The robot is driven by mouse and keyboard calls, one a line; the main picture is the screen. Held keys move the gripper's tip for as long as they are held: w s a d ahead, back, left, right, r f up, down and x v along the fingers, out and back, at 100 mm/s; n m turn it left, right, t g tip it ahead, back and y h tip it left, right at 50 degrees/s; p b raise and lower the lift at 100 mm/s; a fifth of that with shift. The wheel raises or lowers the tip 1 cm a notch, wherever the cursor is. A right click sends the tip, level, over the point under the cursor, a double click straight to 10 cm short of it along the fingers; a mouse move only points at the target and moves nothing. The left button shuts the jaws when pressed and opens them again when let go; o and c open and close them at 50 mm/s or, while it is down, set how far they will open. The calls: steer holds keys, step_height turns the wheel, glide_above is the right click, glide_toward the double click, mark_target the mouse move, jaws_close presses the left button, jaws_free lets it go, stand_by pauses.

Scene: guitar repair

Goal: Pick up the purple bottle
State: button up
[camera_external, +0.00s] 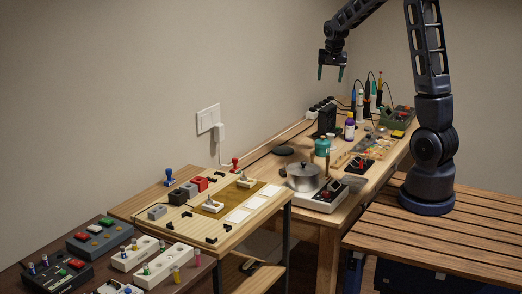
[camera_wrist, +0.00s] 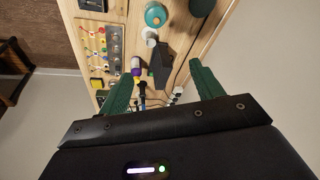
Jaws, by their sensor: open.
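The purple bottle (camera_external: 349,129) stands upright on the wooden workbench in the external view. My gripper (camera_external: 330,73) hangs in the air above the far part of the bench, up and left of the bottle in the external view. In the wrist view my gripper (camera_wrist: 160,85) has its two green fingers spread wide with nothing held between them.
The black box (camera_external: 327,119) stands left of the bottle. Several upright tools (camera_external: 367,100) stand behind. The wall borders the bench's left side.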

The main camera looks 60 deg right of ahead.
steer(key=w+d+f+m+g+h, duration=0.1)
steer(key=w+d+f+m, duration=0.15)
steer(key=d+f, duration=0.75)
steer(key=m+g+h, duration=0.1)
steer(key=m, duration=0.2)
glide_toward(351, 119)
steer(key=w+d, duration=0.1)
steer(key=x, duration=1.1)
steer(key=shift+d+r, duration=0.15)
steer(key=shift+d, duration=0.1)
steer(key=c, duration=1.1)
